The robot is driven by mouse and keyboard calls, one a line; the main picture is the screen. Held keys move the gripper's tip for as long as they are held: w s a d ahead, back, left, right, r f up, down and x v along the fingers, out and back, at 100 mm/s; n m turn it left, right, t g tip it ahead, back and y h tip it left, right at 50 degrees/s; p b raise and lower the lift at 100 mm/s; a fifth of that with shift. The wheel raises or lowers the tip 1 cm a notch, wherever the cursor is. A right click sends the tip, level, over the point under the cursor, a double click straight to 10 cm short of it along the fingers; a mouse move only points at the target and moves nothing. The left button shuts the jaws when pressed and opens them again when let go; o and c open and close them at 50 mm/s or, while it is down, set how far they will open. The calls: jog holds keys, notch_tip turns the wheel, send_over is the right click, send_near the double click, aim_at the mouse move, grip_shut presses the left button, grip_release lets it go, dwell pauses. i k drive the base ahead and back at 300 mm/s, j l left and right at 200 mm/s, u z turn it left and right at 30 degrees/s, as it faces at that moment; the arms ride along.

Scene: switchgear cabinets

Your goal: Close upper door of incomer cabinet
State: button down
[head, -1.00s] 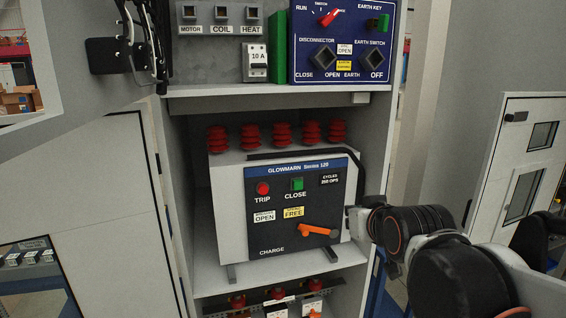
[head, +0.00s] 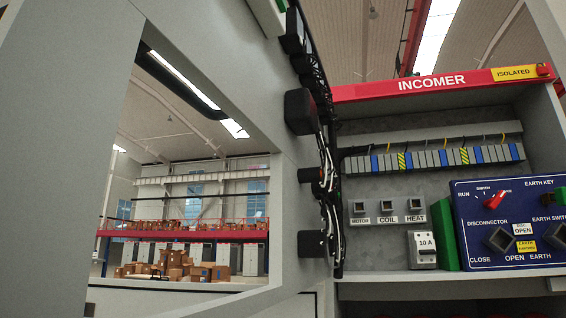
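The incomer cabinet, with its red INCOMER header (head: 430,84), stands at the right in the head view. Its upper compartment is open. The upper door (head: 215,75) swings out to the left and fills much of the view. It has a large window opening, and black boxes (head: 300,112) and a cable bundle (head: 325,150) run along its inner side near the hinge. Inside the compartment are a terminal row (head: 430,158), MOTOR, COIL and HEAT switches (head: 387,207), a 10 A breaker (head: 424,250) and a blue control panel (head: 510,222). My gripper is not in view.
Through the door's window I see a hall with a red-railed mezzanine (head: 190,224) and stacked cardboard boxes (head: 175,266). A yellow ISOLATED label (head: 515,72) sits on the header. The open door takes up the room at the left.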

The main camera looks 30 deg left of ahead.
aim_at(66, 66)
jog(key=k+j+u, duration=0.25)
jog(key=k+j, duration=0.3)
jog(key=j, duration=0.15)
jog(key=j+u, duration=0.1)
jog(key=j, duration=0.2)
jog(key=i+j, duration=0.15)
jog(key=j, duration=0.2)
jog(key=j+u, duration=0.15)
jog(key=j, duration=0.15)
jog(key=i, duration=0.05)
